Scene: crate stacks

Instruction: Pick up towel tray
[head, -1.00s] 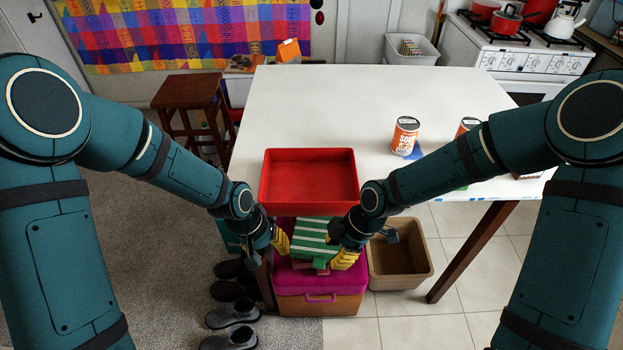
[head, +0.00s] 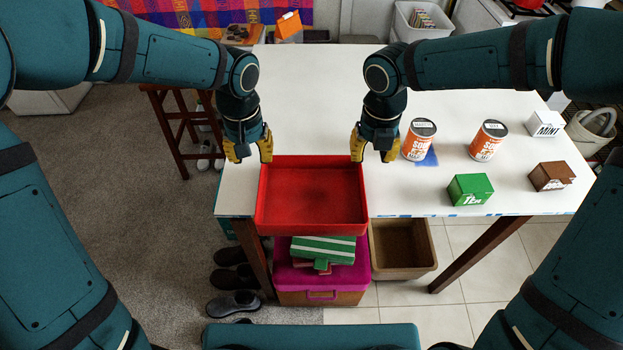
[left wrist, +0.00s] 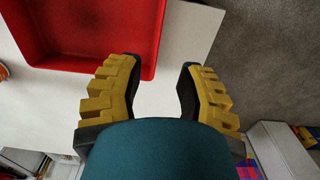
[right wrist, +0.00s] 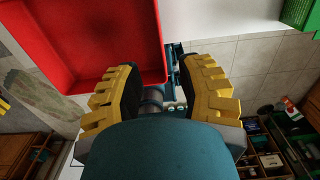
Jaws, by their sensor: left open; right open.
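A shallow, empty red tray (head: 312,200) sits at the near edge of the white table, its front side slightly over the edge. My left gripper (head: 248,152) is open above the table by the tray's far left corner. My right gripper (head: 373,152) is open by its far right corner. In the left wrist view the tray (left wrist: 90,25) lies to the upper left, beside one finger. In the right wrist view a finger overlaps the tray (right wrist: 80,45). Neither gripper holds anything. A green-and-white striped cloth-like item (head: 322,248) lies below, on a magenta-lidded box (head: 350,275).
Two orange-labelled cans (head: 418,140) (head: 488,141), a green box (head: 470,189), a brown box (head: 551,176) and a white box (head: 545,124) stand right of the tray. A tan bin (head: 403,248) is on the floor. The table's middle is clear.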

